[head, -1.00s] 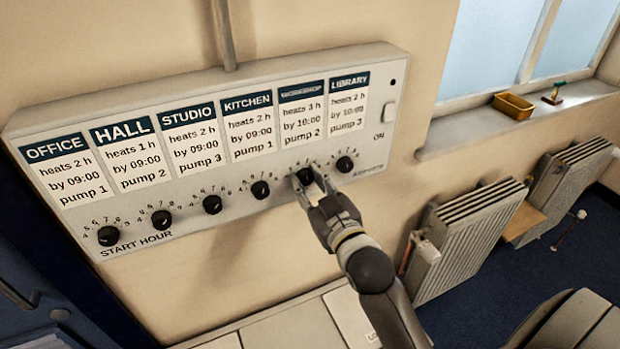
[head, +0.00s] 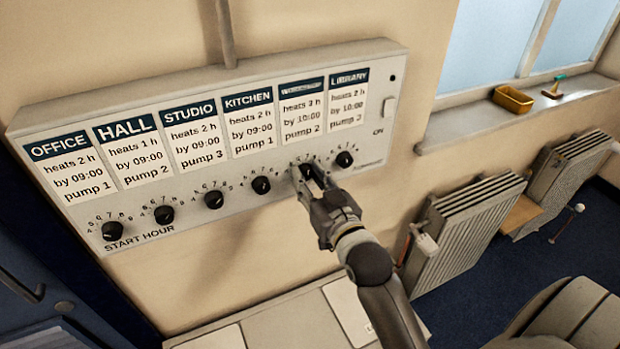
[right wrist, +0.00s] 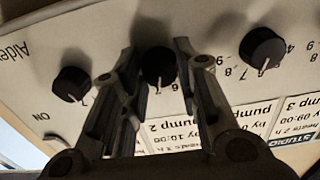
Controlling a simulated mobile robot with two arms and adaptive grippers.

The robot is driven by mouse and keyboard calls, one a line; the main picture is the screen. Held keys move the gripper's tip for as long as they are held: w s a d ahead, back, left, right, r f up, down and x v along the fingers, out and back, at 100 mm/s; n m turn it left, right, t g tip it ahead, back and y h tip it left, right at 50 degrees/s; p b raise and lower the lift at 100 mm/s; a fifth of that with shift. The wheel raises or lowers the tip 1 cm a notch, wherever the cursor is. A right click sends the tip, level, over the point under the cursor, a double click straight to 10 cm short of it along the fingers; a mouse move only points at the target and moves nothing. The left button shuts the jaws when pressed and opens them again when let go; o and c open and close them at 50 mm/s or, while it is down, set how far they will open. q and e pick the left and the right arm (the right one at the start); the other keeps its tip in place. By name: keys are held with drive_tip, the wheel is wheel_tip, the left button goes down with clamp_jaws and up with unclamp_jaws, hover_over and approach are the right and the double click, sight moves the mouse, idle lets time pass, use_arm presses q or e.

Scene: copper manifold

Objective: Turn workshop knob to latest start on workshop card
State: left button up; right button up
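The workshop knob (head: 308,171) is the black fifth knob from the left on the grey wall panel (head: 215,78). The workshop card (head: 302,108) above it has a blurred header and reads heats 3 h, by 10:00, pump 2. My right gripper (head: 306,168) has its fingers on either side of this knob. In the right wrist view the knob (right wrist: 158,66) sits between the fingertips (right wrist: 156,52), with a small gap showing on the left side. Its pointer faces down in that view, near a 6; the exact setting is unclear. My left gripper is not in view.
The library knob (head: 344,159) and kitchen knob (head: 261,185) stand close on either side. Radiators (head: 465,230) stand below the window sill (head: 520,112), which holds a yellow tray (head: 513,100).

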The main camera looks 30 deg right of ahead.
drive_tip(key=o, duration=0.5)
drive_tip(key=s, duration=1.2)
drive_tip(key=shift+a, duration=0.35)
